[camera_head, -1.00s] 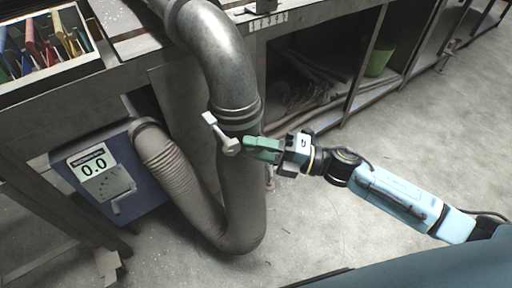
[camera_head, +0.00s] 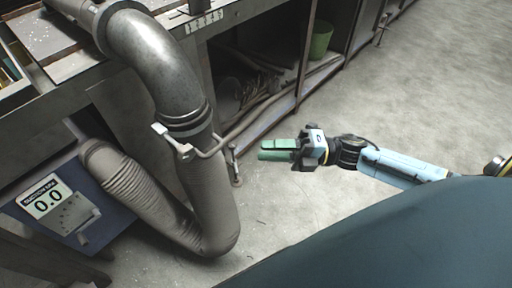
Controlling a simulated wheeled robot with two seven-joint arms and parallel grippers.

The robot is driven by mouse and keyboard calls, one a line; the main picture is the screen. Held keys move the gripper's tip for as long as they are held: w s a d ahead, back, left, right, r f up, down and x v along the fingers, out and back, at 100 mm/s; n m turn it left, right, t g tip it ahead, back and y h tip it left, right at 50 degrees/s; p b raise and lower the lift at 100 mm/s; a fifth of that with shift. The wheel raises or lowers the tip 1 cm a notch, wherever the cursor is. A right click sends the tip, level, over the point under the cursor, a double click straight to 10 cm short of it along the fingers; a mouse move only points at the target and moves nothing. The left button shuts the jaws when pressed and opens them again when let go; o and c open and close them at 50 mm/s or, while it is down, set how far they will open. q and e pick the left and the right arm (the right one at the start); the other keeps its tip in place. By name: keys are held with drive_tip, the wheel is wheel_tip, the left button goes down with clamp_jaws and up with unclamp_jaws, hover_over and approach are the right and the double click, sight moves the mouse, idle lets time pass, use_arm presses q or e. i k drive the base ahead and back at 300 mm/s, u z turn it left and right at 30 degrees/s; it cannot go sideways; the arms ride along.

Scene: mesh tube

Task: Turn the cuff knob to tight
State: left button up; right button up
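The ribbed mesh tube (camera_head: 212,205) hangs in a U below the metal elbow pipe (camera_head: 160,62). A metal cuff (camera_head: 190,124) rings the joint between them. The pale cuff knob (camera_head: 184,149) sits at the cuff's front, with a short bar rising up-left from it. Its dial marks are too small to read. My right gripper (camera_head: 262,150), with green fingers, is to the right of the cuff, apart from the knob and over bare floor. Nothing shows in its fingers; the gap between them is unclear. My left gripper is not in view.
A thin grey lever (camera_head: 235,166) hangs between the tube and my gripper. A green bucket (camera_head: 320,40) stands under the bench.

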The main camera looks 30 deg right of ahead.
sight(187, 153)
drive_tip(key=k, duration=1)
